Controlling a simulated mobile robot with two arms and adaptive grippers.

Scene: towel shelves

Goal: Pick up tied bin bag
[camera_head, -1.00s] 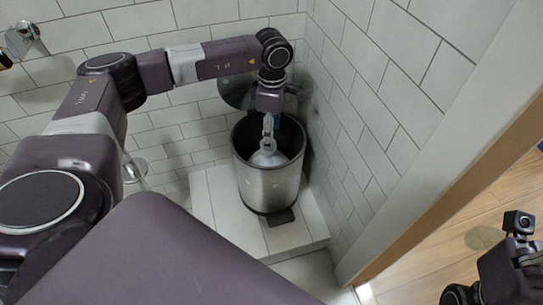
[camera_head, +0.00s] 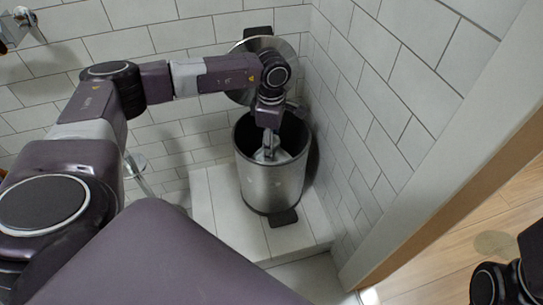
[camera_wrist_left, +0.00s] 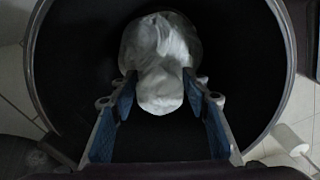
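The tied bin bag (camera_head: 272,155) is pale and sits inside the open metal bin (camera_head: 268,185). In the left wrist view the bag (camera_wrist_left: 162,60) is whitish with a rounded lump towards the camera. My left gripper (camera_head: 269,146) reaches down into the bin from above. In the wrist view its blue-padded fingers (camera_wrist_left: 160,76) are apart, one on each side of the bag's upper part. I cannot tell whether the pads touch it. The right arm shows only a dark part at the lower right edge; its fingers are out of view.
The bin's lid stands open against the tiled back wall (camera_head: 205,110). A tiled wall (camera_head: 385,90) rises close on the bin's right. The bin stands on a low white tiled step (camera_head: 285,240). A door frame (camera_head: 450,200) and wooden floor (camera_head: 430,285) lie farther right.

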